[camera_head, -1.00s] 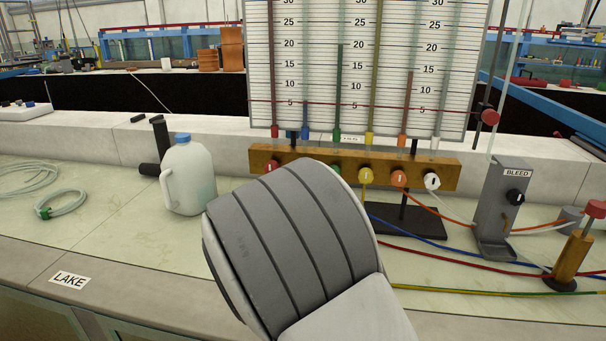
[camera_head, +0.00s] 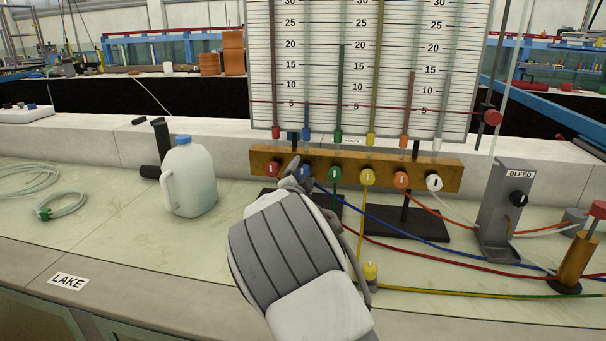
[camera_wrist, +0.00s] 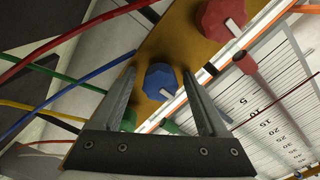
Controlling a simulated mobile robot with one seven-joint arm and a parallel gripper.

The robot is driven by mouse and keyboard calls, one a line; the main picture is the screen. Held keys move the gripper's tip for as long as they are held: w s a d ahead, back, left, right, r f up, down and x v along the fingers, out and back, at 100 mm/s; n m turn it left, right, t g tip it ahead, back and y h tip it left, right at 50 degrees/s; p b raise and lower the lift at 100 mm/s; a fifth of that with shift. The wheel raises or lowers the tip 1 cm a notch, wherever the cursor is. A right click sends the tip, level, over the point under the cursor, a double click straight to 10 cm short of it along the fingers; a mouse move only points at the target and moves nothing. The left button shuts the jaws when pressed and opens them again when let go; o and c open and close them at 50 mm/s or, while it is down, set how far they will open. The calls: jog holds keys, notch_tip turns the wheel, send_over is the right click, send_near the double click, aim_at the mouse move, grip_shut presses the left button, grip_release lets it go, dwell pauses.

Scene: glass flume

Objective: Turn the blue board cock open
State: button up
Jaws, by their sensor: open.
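The blue board cock (camera_wrist: 162,82) is a faceted blue knob with a white mark, on the wooden manifold bar (camera_head: 352,168) below the gauge board. In the wrist view it lies between the two fingertips of my gripper (camera_wrist: 160,74), which are open with a gap on each side. I cannot tell how deep the fingers reach around it. In the head view the blue cock (camera_head: 305,173) is partly hidden by my gripper (camera_head: 297,172). The red cock (camera_head: 272,169) is just to its left and the green cock (camera_head: 334,174) to its right.
Yellow (camera_head: 367,176), orange (camera_head: 401,180) and white (camera_head: 434,183) cocks continue rightward. Coloured hoses run across the bench. A BLEED stand (camera_head: 504,211) is at right, a white jug (camera_head: 189,177) at left.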

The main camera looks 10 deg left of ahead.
grip_shut()
dwell(0.3)
jog(key=n+p, duration=0.2)
jog(key=n, duration=0.2)
jog(key=shift+r, duration=0.15)
jog(key=n+p, duration=0.3)
jog(key=n, duration=0.2)
jog(key=n+p, duration=0.2)
jog(key=n, duration=0.3)
jog(key=shift+n+p, duration=0.95)
jog(key=shift+n, duration=0.95)
